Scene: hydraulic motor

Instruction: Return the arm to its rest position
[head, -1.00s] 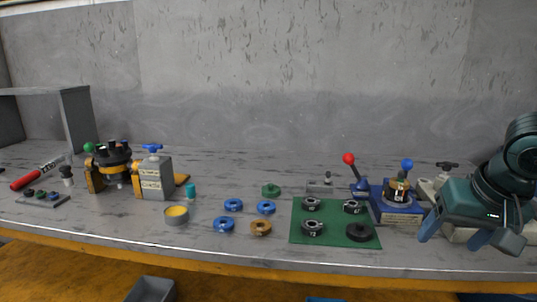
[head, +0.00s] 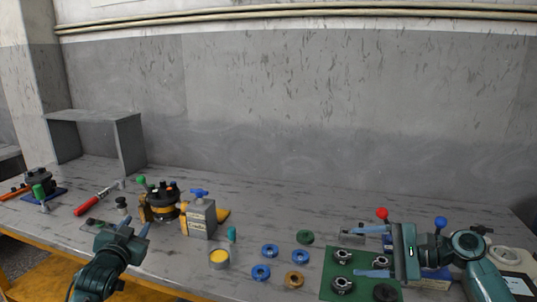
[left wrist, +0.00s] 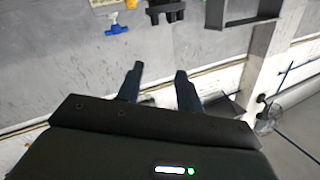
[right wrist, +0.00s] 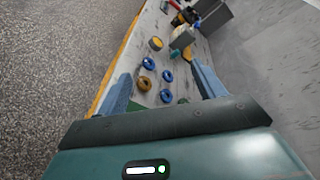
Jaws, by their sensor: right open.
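My right gripper (head: 368,251) is in the right part of the head view, pointing left above the right side of the green mat (head: 330,290). Its fingers are wide apart; in the right wrist view nothing is between the fingertips (right wrist: 163,85) but the bench further off. My left gripper (head: 122,232) is at the lower left of the head view, pointing up the picture near the bench's front edge. In the left wrist view its fingers (left wrist: 158,75) are apart and empty. My right arm partly hides the blue fixture with the blue-knobbed lever (head: 441,222).
Blue rings (head: 261,272), a brown ring (head: 294,280) and a green ring (head: 305,237) lie mid-bench. A yellow-filled cup (head: 219,258), a grey block with a blue handle (head: 201,218) and a black-topped motor assembly (head: 166,203) stand left. A grey shelf (head: 130,145) stands behind.

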